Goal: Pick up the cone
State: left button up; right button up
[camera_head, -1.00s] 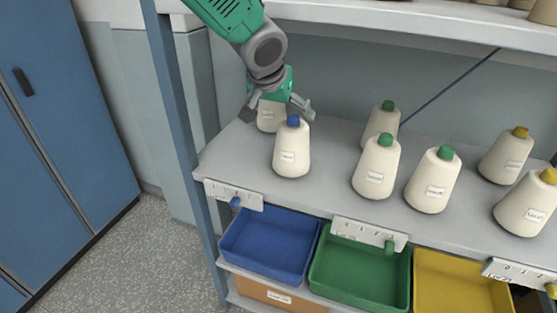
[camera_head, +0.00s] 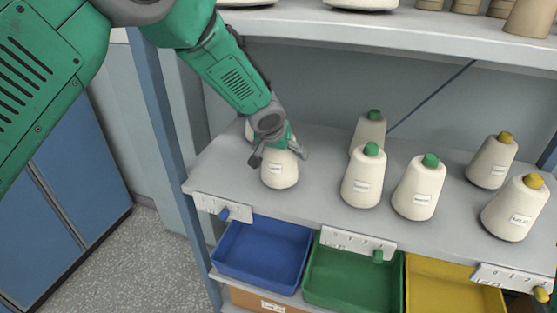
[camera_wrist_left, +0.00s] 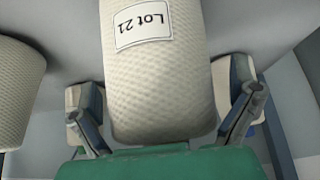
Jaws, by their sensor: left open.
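A cream cone (camera_head: 280,174) with a white label stands upright at the left front of the shelf; its top is hidden by my gripper. My left gripper (camera_head: 281,153) is over its upper part, fingers open on either side. In the left wrist view the cone (camera_wrist_left: 160,85), labelled "Lot 21", lies between the two spread fingers (camera_wrist_left: 163,112), with a gap visible on the left; contact on the right is hard to tell. My right gripper is not in view.
Green-tipped cones (camera_head: 362,180) and yellow-tipped cones (camera_head: 515,212) stand to the right on the grey shelf (camera_head: 325,205). Below are a blue bin (camera_head: 262,253), a green bin (camera_head: 350,275) and a yellow bin (camera_head: 450,290). An upper shelf (camera_head: 400,28) overhangs behind; a blue post (camera_head: 172,115) stands at left.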

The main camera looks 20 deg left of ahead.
pick_arm(q)
jog(key=shift+d+r, duration=0.15)
jog(key=shift+d, duration=0.45)
jog(key=c, duration=0.3)
jog(key=shift+s+a, duration=0.15)
jog(key=shift+a, duration=0.3)
jog(key=c, duration=1.3)
jog(key=shift+a+f, duration=0.2)
jog(key=shift+a, duration=0.2)
